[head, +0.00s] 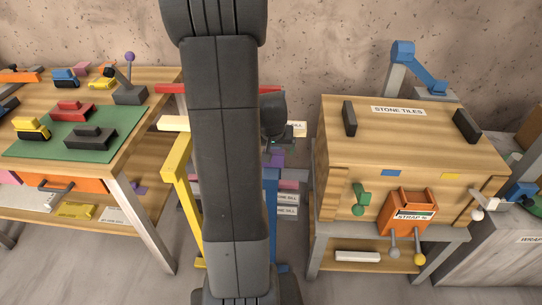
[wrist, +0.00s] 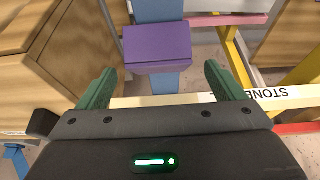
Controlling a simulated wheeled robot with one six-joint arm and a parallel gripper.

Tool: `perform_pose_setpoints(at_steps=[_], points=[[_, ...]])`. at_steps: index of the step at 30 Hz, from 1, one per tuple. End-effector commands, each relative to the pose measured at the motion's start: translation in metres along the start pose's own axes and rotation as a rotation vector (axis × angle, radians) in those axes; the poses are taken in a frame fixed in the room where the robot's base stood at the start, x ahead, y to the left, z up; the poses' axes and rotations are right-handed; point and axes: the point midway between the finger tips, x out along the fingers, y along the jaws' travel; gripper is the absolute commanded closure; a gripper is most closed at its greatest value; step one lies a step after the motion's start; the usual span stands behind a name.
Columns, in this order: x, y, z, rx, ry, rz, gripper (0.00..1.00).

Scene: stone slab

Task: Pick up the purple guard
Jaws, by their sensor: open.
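The purple guard (wrist: 157,44) is a box-like purple piece in the wrist view, set against a blue upright. It lies ahead of my gripper (wrist: 160,67), roughly centred between the two green fingers. The fingers are spread apart with nothing held between them. In the head view a small purple patch, seemingly the same guard (head: 277,158), shows just right of my arm and below my gripper. My arm hides much of the area around it, and I cannot tell the exact gap between fingers and guard.
A cream bar labelled STONE (wrist: 180,100) runs under the fingers in the wrist view. A yellow post (head: 181,190) stands left of my arm. A wooden STONE TILES crate (head: 410,140) stands right. A workbench (head: 150,90) with toy-like vehicles stands left.

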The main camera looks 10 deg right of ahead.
Motion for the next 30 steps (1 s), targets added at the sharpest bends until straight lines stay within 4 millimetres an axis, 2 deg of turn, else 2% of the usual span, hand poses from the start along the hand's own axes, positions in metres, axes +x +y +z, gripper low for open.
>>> perform_pose_setpoints(at_steps=[9,19,26,30], points=[[0.038,0.001,0.000,0.001,-0.002,0.000,0.11],[0.042,0.001,0.000,0.000,0.000,-0.001,0.11],[0.042,0.001,0.000,0.000,0.000,-0.001,0.56],[0.042,0.001,0.000,0.000,0.000,-0.001,0.59]])
